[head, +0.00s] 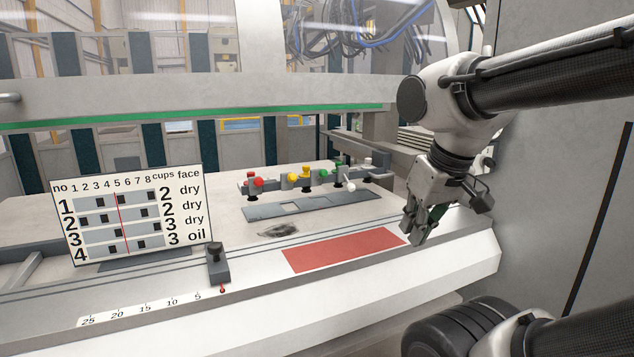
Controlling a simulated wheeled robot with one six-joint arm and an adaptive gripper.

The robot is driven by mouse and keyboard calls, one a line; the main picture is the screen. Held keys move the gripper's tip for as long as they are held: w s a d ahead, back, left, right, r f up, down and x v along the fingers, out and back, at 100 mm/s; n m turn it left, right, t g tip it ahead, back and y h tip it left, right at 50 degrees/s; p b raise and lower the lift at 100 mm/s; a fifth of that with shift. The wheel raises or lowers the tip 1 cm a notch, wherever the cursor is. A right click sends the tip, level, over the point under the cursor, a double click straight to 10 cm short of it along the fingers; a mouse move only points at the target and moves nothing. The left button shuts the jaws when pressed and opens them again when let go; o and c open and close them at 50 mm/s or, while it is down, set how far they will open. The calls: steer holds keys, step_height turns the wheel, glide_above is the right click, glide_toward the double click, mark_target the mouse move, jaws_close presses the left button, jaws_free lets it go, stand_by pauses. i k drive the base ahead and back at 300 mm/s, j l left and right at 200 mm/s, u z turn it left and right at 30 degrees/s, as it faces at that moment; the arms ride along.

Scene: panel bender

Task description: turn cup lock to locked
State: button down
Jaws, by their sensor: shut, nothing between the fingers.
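A low grey rail fixture (305,185) stands on the bench at the back centre. It carries a red knob (258,183), yellow knobs (306,173) and green knobs (339,170) over dark cups. A small white-tipped lever (348,186) sits at its right end. No part is labelled as the cup lock, and I cannot read a locked or unlocked mark. My gripper (413,237) is shut and empty, pointing down just right of the red mat, apart from the fixture and nearer the bench front.
A red mat (343,249) lies flat at the front right. A flat grey plate with cut-outs (290,209) lies before the fixture. A numbered chart board (130,215) stands at the left. A dark stop block (217,264) sits by the front scale (140,308). A grey wall is at right.

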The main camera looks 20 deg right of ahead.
mark_target(485, 160)
steer(key=j+z, duration=0.15)
steer(key=z, duration=1.2)
steer(key=i+l, duration=0.1)
steer(key=k+l+z, duration=0.1)
steer(key=z, duration=0.3)
steer(key=k+l+z, duration=0.1)
steer(key=l+z, duration=0.2)
steer(key=z, duration=0.15)
steer(key=i, duration=0.5)
